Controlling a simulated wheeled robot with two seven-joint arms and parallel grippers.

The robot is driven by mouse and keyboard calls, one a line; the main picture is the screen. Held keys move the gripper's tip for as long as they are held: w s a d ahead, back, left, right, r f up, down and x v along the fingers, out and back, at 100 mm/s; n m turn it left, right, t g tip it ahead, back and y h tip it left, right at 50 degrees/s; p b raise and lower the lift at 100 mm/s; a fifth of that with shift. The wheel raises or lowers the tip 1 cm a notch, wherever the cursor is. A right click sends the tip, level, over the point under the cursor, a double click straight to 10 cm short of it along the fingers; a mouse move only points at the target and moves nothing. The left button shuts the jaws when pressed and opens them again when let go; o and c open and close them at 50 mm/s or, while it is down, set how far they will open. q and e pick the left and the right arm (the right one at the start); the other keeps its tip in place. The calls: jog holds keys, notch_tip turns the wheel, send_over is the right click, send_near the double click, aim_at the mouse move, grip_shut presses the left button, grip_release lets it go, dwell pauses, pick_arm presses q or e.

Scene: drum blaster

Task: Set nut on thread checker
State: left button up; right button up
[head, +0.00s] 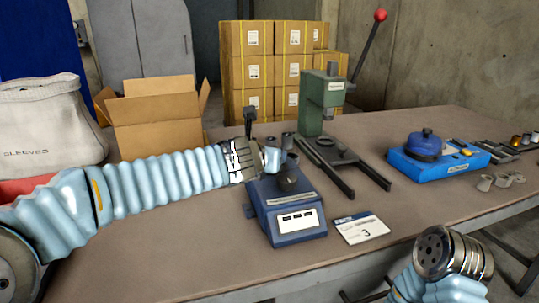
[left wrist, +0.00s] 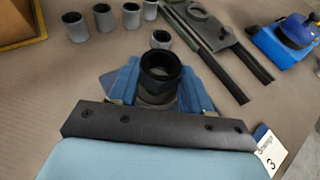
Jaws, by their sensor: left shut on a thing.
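The blue thread checker (head: 293,218) stands on the table with a white panel on its front and a dark round seat (head: 288,181) on top. My left gripper (head: 273,158) is at its upper back edge, above the seat in the picture. In the left wrist view the gripper (left wrist: 160,88) is shut on a dark ring-shaped nut (left wrist: 158,66), its opening facing up. The gripper and nut hide most of the checker there, so I cannot tell whether the nut touches the seat. My right arm's wrist shows at the lower right, but its gripper does not.
Several grey cylinders (left wrist: 131,15) stand behind the checker. A green press (head: 325,95) with a red-knobbed lever and a blue device (head: 437,158) stand to the right. A card marked 3 (head: 359,228) lies beside the checker. An open carton (head: 155,118) is at the left.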

pick_arm(q)
jog(key=shift+f+b, duration=0.75)
jog(key=shift+f, duration=0.05)
jog(key=o, duration=0.9)
jog(key=shift+p+v, duration=0.55)
jog(key=shift+v, duration=2.1)
jog(key=shift+p+v, duration=0.85)
jog(key=shift+v, duration=2)
